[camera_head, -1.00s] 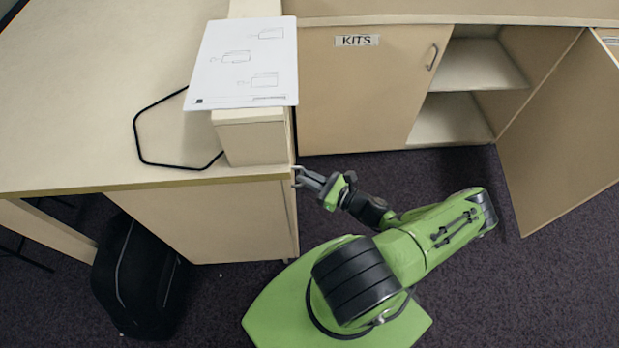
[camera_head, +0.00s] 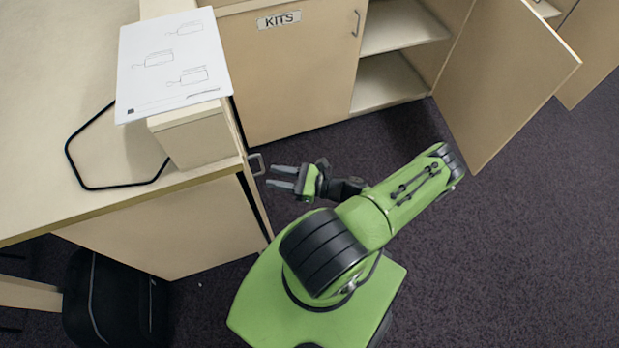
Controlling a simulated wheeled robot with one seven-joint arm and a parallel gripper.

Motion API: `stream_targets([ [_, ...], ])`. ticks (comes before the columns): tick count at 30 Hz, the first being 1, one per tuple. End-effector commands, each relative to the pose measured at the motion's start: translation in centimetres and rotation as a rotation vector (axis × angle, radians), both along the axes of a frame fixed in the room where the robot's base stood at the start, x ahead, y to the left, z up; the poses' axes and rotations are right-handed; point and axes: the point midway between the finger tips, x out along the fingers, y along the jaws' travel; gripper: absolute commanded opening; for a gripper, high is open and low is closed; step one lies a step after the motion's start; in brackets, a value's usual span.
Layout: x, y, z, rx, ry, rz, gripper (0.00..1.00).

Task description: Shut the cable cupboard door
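A handle (camera_head: 257,163) sticks out from the front of the cupboard under the left counter. Its door (camera_head: 258,215) shows nearly edge-on, with a thin dark line beside it; whether it is fully shut I cannot tell. No label shows on it. My gripper (camera_head: 271,176) is just right of this handle, with two grey fingers apart and nothing between them. The fingertips look close to the handle but not around it. At the back, another cupboard door (camera_head: 505,80) stands wide open, showing shelves; no label on it is readable.
A shut door labelled KITS (camera_head: 290,75) is beside the open shelves (camera_head: 400,30). A black bag (camera_head: 110,300) stands below. The floor at right is clear.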

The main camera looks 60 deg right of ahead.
Motion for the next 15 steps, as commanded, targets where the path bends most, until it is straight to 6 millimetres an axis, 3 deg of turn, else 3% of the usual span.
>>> stream_targets([
  [3, -3.2, -1.8, -0.1, -0.008, 0.001, -0.014, 0.36],
  [9, -7.3, -3.7, -0.1, -0.011, -0.003, -0.02, 0.36],
  [15, -8.7, -4.3, 0.0, -0.01, -0.003, -0.02, 0.36],
])
